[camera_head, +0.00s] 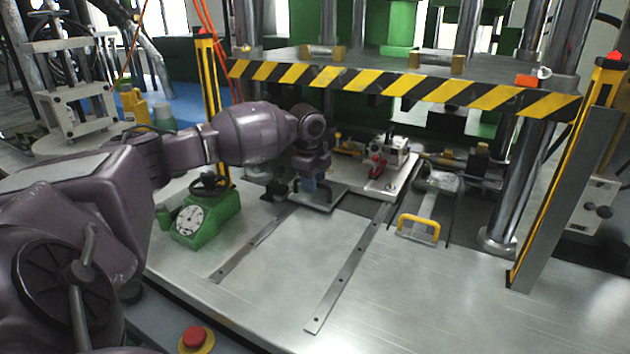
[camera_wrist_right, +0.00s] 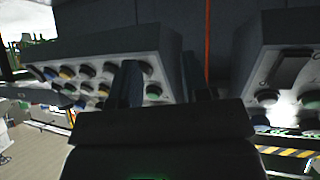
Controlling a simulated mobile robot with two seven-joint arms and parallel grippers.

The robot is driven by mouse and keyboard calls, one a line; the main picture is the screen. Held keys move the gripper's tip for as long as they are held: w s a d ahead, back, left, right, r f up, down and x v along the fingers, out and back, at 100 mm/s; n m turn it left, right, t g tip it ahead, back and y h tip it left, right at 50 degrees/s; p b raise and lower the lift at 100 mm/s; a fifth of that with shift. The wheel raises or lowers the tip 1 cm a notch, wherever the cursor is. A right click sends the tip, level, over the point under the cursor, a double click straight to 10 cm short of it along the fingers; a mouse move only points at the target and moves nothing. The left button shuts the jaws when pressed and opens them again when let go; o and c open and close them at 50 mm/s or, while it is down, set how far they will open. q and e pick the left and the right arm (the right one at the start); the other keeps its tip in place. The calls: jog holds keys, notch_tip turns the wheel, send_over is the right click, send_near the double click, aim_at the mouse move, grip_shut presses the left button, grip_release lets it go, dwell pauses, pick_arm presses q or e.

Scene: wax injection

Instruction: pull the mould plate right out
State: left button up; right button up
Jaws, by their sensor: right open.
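The mould plate (camera_head: 400,182) is a flat pale metal plate under the press, at the inner end of the two guide rails. It carries a red clamp (camera_head: 377,167) and small fittings. A dark grey handle (camera_head: 318,205) is at its front. My left gripper (camera_head: 309,186) points down at this handle, and its fingers overlap it in the head view. Whether they are shut on it is too small and dark to tell. My right gripper (camera_wrist_right: 168,90) shows only in the right wrist view; its two dark fingers are apart with nothing between them.
Two flat rails (camera_head: 345,280) run forward over the clear bench top. A yellow-handled slide (camera_head: 420,228) lies to the right. A green gauge box (camera_head: 205,215) stands left. A striped press beam (camera_head: 400,82) hangs above. Button panels (camera_wrist_right: 110,65) are near my right gripper.

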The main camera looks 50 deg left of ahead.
pick_arm(q)
grip_shut()
jog(key=shift+s, duration=0.1)
dwell(0.4)
